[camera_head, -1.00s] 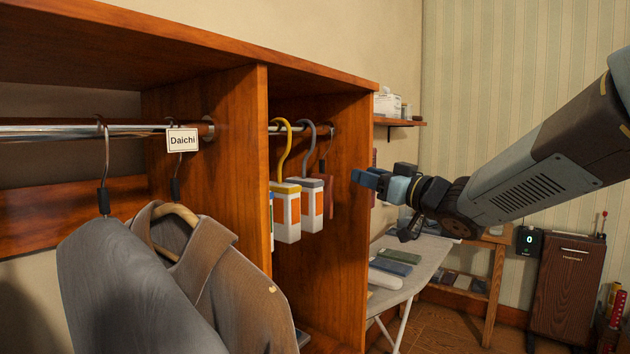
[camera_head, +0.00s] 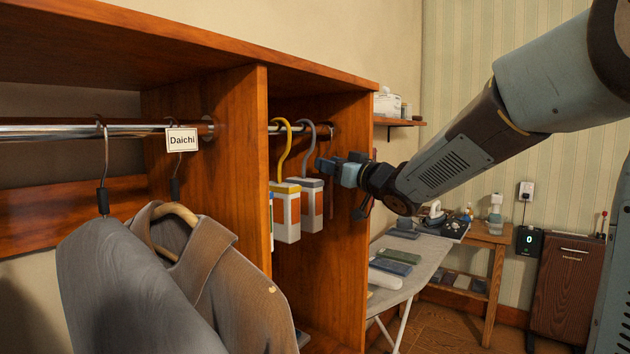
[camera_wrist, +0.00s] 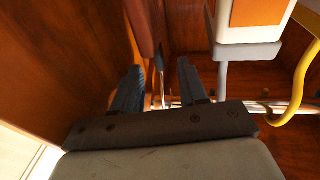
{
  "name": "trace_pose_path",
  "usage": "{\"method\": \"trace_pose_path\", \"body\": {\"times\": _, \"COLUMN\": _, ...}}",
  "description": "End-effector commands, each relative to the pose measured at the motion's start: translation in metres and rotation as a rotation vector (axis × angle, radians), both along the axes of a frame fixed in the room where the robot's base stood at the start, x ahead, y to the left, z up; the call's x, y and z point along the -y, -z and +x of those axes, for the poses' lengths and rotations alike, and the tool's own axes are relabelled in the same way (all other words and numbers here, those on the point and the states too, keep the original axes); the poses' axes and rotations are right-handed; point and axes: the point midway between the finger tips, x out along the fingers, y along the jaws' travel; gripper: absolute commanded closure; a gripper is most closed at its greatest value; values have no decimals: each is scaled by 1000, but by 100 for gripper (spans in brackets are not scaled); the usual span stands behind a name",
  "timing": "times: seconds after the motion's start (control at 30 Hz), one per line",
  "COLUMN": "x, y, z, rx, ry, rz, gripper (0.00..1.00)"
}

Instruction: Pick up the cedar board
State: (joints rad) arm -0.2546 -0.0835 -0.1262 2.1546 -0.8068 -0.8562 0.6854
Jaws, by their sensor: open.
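The cedar board (camera_wrist: 145,27) is a narrow reddish-brown piece in the wrist view, which shows the scene upside down. Its thin metal hook (camera_wrist: 161,78) goes to the rail. In the head view my gripper hides the board. My gripper (camera_head: 325,166) is at the right end of the closet's narrow bay. In the wrist view its two open fingers (camera_wrist: 158,85) lie on either side of the hook, with a gap around it. The board's body is beyond the fingertips, and I cannot tell whether anything touches.
A grey-hooked box (camera_head: 312,208) hangs close beside my gripper, with a yellow-hooked box (camera_head: 287,215) to its left. The rail (camera_wrist: 284,108) runs close to my fingers. The bay's right panel (camera_head: 345,260) is close too. An ironing board (camera_head: 425,262) stands to the right.

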Motion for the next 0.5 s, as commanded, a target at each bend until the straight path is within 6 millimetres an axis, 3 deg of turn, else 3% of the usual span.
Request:
{"method": "trace_pose_path", "body": {"times": 0.33, "x": -8, "y": -2, "z": 9, "rx": 0, "ry": 0, "rz": 0, "gripper": 58}}
{"method": "trace_pose_path", "body": {"times": 0.5, "x": -8, "y": -2, "z": 9, "rx": 0, "ry": 0, "rz": 0, "gripper": 75}}
